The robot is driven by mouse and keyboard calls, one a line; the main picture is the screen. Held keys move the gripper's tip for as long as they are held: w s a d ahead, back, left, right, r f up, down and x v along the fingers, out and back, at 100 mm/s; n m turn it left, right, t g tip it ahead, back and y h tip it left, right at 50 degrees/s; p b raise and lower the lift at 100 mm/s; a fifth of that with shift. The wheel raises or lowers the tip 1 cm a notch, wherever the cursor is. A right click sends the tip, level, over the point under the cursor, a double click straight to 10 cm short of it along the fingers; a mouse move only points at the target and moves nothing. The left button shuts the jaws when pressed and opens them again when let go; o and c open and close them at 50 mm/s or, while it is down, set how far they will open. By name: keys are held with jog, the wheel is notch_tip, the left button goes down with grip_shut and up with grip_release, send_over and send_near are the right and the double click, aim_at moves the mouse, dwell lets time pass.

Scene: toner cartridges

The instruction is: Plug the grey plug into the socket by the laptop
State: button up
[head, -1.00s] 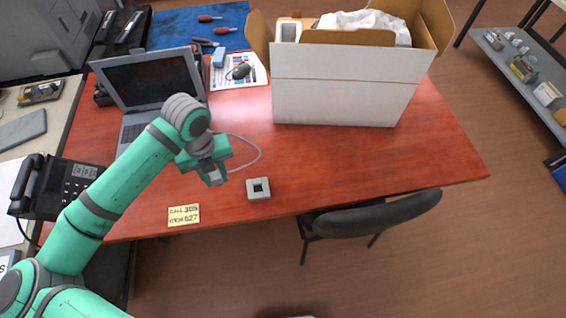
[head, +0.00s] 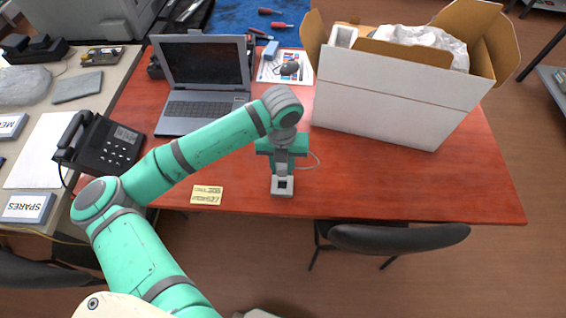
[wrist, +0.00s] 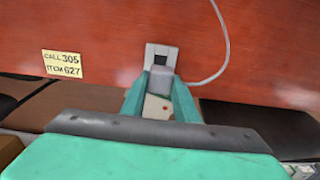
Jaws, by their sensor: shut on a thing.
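The socket (head: 282,193) is a small grey block with a dark square opening, on the red table near its front edge. It also shows in the wrist view (wrist: 171,57), just beyond my fingertips, its dark opening uncovered. My gripper (head: 281,170) is over the table at the socket's far side in the head view. It is shut on the grey plug (wrist: 157,108), which shows pale between the teal fingers. A thin grey cable (wrist: 226,50) curves off to the right. The fingers hide part of the plug, and I cannot tell whether it touches the socket. The open laptop (head: 205,80) stands behind, to the left.
A large open carton (head: 395,100) stands at the back right. A yellow note (head: 207,195) lies left of the socket, and a black phone (head: 105,145) is on the side desk. A chair (head: 400,236) is at the front edge. The table's right front is clear.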

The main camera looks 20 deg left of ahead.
jog(key=shift+f, duration=3.35)
jog(key=shift+f, duration=1.05)
dwell(0.8)
jog(key=o, duration=1.1)
jog(key=shift+c, duration=0.2)
jog(key=shift+r, duration=0.1)
notch_tip(320, 180, up, 11)
jog(key=shift+f, duration=0.2)
